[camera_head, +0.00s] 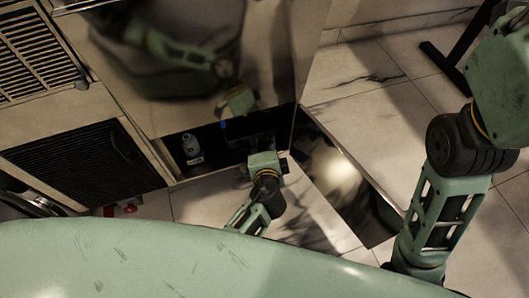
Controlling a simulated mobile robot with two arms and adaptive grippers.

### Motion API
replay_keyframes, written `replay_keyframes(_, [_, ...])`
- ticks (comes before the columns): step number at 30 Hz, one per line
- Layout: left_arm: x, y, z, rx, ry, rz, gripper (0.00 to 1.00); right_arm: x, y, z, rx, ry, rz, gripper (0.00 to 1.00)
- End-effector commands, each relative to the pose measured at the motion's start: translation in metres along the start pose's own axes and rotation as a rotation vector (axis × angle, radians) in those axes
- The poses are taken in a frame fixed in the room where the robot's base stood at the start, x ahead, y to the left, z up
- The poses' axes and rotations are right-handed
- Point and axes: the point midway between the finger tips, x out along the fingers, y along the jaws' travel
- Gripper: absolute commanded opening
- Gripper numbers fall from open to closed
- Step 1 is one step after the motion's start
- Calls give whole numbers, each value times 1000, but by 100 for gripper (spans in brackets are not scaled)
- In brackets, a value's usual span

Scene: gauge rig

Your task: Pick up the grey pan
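I cannot pick out a grey pan for certain in the head view. My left gripper (260,150) is at the middle, at the edge of a dark opening (215,155) below a shiny panel. Its green housing shows, but its fingers are lost in the dark, so I cannot tell whether it is open or holds anything. My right arm comes down the right side, and its gripper is not in view.
A small pale bottle or can (191,148) stands in the dark opening. The shiny panel (165,95) mirrors my arm. A black grille (85,160) and red knobs (130,208) lie at left.

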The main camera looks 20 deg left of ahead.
Motion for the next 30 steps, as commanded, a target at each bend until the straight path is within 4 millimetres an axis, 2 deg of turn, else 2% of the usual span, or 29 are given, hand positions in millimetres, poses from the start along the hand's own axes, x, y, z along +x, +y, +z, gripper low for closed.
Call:
replay_keyframes(9, [2, -1, 0, 0, 0, 0, 19, 1, 0, -1, 0, 3, -1, 31])
replay_keyframes(16, [2, -1, 0, 0, 0, 0, 0, 1, 0, -1, 0, 3, -2, 31])
replay_keyframes(30, [2, 0, 0, 1, 0, 1, 0, 1, 0, -1, 0, 3, -1, 31])
